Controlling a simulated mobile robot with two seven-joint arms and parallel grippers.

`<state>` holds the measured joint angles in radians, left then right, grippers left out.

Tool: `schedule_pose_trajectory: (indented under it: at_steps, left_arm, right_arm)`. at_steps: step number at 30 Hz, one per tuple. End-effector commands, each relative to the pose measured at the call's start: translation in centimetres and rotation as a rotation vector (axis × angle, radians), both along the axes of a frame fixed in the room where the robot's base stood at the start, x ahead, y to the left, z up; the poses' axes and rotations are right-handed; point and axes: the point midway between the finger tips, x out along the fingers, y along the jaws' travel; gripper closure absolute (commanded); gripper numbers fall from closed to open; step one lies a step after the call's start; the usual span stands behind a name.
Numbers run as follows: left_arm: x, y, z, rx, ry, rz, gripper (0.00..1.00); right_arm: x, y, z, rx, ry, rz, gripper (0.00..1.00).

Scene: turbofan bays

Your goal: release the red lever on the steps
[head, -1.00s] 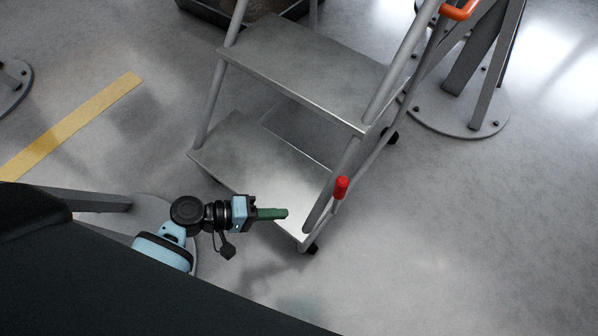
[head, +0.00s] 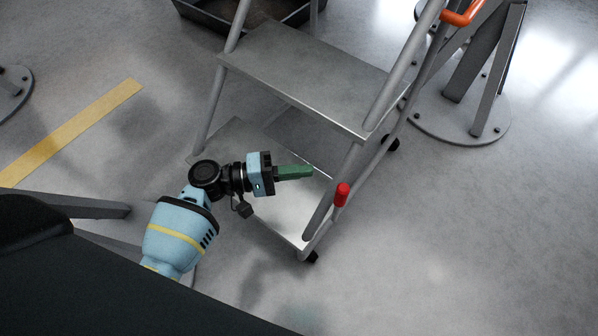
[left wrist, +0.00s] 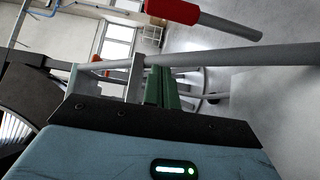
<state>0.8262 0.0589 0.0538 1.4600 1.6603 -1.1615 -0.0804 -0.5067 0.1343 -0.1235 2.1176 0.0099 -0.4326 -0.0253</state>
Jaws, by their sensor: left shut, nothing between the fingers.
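The red lever (head: 341,194) sits low on the right side rail of the grey metal steps (head: 300,75). In the left wrist view the red lever grip (left wrist: 172,11) shows at the top, on a grey rod. My left gripper (head: 312,171) has green fingers, shut with nothing between them. In the head view it appears over the lower step, left of the lever and apart from it. The green fingers (left wrist: 161,86) also show in the left wrist view, below the lever and close to a grey rail. My right gripper is not in view.
An orange handle (head: 462,12) is at the upper right of the steps. A bolted stand base (head: 455,120) is on the floor to the right. A dark tray (head: 212,14) lies behind the steps. The floor at lower right is clear.

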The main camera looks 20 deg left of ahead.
Motion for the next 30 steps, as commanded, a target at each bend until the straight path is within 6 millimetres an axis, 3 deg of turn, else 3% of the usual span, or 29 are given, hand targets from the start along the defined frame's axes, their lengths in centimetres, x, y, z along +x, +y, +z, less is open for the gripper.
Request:
schedule_pose_trajectory:
  at_steps: [12,21,30]
  left_arm:
    - [3.3,-6.6,-0.1,-0.002,0.000,-0.001,1.00]
    - [0.0,-6.9,0.0,0.000,0.000,0.000,1.00]
    - [-0.7,-7.0,0.0,0.000,0.000,0.000,1.00]
  right_arm:
    - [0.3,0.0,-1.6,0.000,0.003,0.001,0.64]
    - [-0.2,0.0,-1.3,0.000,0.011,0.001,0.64]
    - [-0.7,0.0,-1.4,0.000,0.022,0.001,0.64]
